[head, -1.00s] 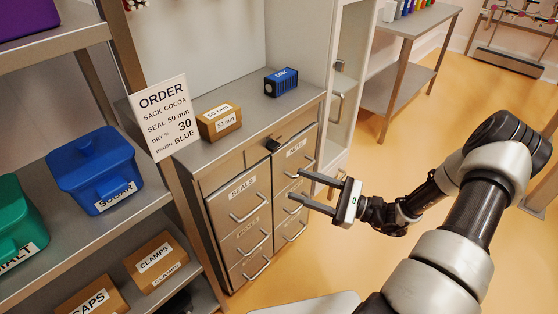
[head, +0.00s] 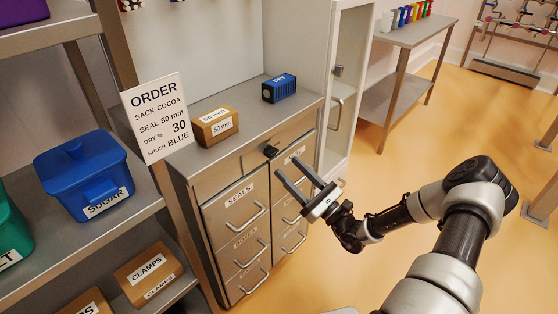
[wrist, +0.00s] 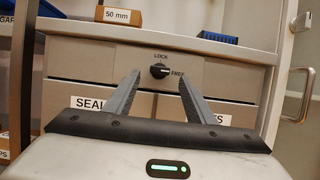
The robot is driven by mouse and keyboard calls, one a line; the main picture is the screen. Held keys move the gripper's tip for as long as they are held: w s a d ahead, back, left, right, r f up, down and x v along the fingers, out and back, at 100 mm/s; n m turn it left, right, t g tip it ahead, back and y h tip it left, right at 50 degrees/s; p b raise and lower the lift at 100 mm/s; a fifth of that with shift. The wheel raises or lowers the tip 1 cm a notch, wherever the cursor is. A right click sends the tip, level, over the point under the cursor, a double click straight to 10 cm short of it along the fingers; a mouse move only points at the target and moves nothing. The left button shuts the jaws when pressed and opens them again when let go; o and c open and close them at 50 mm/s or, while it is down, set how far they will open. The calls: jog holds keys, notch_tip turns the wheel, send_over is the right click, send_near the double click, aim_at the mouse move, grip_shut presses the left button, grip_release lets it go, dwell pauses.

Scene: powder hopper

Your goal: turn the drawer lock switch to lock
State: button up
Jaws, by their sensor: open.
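The drawer lock switch is a black knob (wrist: 159,71) on the top panel of the drawer cabinet (wrist: 90,60), with LOCK printed above it and FREE to its right. Its pointer mark appears turned toward FREE. In the head view the knob (head: 271,151) sits at the middle of the cabinet's front. My gripper (head: 290,175) is open and empty, pointing at the cabinet just in front of the knob. In the wrist view the knob shows between the two fingers (wrist: 158,85), beyond their tips and apart from them.
Handled drawers lie below the knob, including the SEALS drawer (head: 240,201). A 50 mm box (head: 215,126) and a blue DRY box (head: 279,88) stand on the cabinet top. A shelf with a blue SUGAR bin (head: 85,170) is at left. Open floor lies at right.

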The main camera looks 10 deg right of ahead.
aim_at(275, 155)
jog(key=x, duration=0.5)
jog(key=shift+w+a+r+b, duration=0.1)
jog(key=shift+w+a+b, duration=0.1)
jog(key=shift+w+b, duration=0.15)
jog(key=c, duration=1)
jog(key=shift+c, duration=0.2)
